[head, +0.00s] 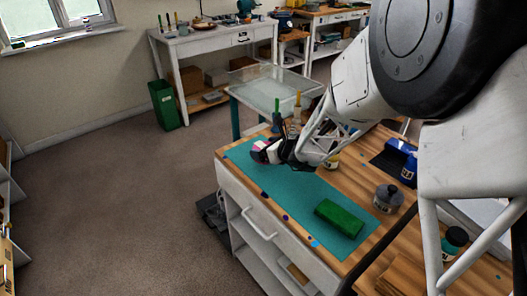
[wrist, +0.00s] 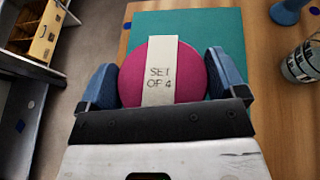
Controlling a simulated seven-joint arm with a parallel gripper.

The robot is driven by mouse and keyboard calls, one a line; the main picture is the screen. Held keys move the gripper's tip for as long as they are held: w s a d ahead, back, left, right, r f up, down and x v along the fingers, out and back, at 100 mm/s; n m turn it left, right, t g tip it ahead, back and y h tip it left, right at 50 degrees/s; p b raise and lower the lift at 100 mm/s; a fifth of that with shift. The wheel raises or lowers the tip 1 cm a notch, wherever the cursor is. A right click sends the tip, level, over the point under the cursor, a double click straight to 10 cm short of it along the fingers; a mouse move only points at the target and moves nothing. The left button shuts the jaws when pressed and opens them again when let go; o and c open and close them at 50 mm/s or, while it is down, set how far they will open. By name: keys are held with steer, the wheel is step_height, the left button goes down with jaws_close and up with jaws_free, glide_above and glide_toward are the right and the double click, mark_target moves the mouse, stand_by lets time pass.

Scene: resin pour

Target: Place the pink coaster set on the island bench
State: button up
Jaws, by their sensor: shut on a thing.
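The pink coaster set (wrist: 130,77) is a round magenta stack with a pale paper band reading "SET OF 4". In the wrist view my gripper (wrist: 160,80) is shut on it, one blue fingertip on each side. In the head view my gripper (head: 270,152) is over the far left part of the teal mat, and the coaster set (head: 258,146) shows only as a small pink and pale patch. The bench (head: 232,182) has a wooden top and a white front with a handle. I cannot tell whether the set touches the mat.
A green block (head: 340,217) lies on the teal mat (head: 290,192). A grey lidded pot (head: 388,198), a blue item (head: 400,147) and a dark jar (head: 454,240) stand to the right. Behind are a clear-topped cart (head: 272,88) and a green bin (head: 163,105). Mat space left of the block is clear.

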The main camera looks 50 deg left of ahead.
mark_target(265, 143)
steer(key=shift+w+a+f, duration=0.1)
steer(key=shift+w+a, duration=0.35)
steer(key=shift+a, duration=0.35)
steer(key=shift+w+a+f, duration=0.1)
steer(key=shift+w+a, duration=0.3)
steer(key=shift+a, duration=0.35)
steer(key=shift+f, duration=1.75)
steer(key=shift+f, duration=0.1)
steer(key=o, duration=0.8)
steer(key=shift+v, duration=6.05)
